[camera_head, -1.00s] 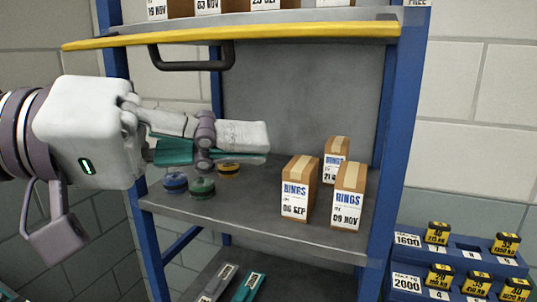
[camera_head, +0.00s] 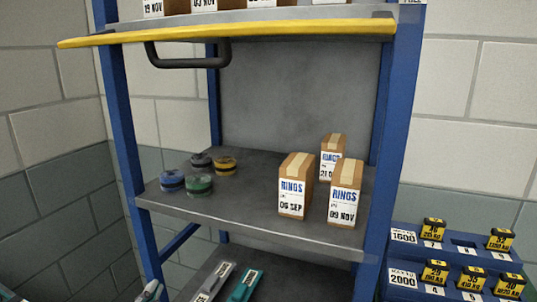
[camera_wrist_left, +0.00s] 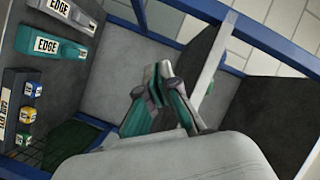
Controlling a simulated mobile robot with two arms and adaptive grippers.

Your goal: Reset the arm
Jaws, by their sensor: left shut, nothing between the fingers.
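My left gripper (camera_head: 150,291) shows only as a small piece at the bottom edge of the head view, low by the rack's left post. In the left wrist view its teal and grey fingers (camera_wrist_left: 160,72) are together, with nothing between them. They point into the space beside the blue rack frame (camera_wrist_left: 190,52) and touch nothing that I can make out. Most of the left arm is out of the head view. My right gripper is not in view.
The middle shelf (camera_head: 245,215) holds several ring cartons (camera_head: 296,188) and several round coloured pieces (camera_head: 199,184). A yellow-fronted shelf (camera_head: 270,29) with a black handle (camera_head: 190,62) is above. Weight racks (camera_head: 460,248) stand right. Tools labelled EDGE (camera_wrist_left: 54,43) lie on a lower shelf.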

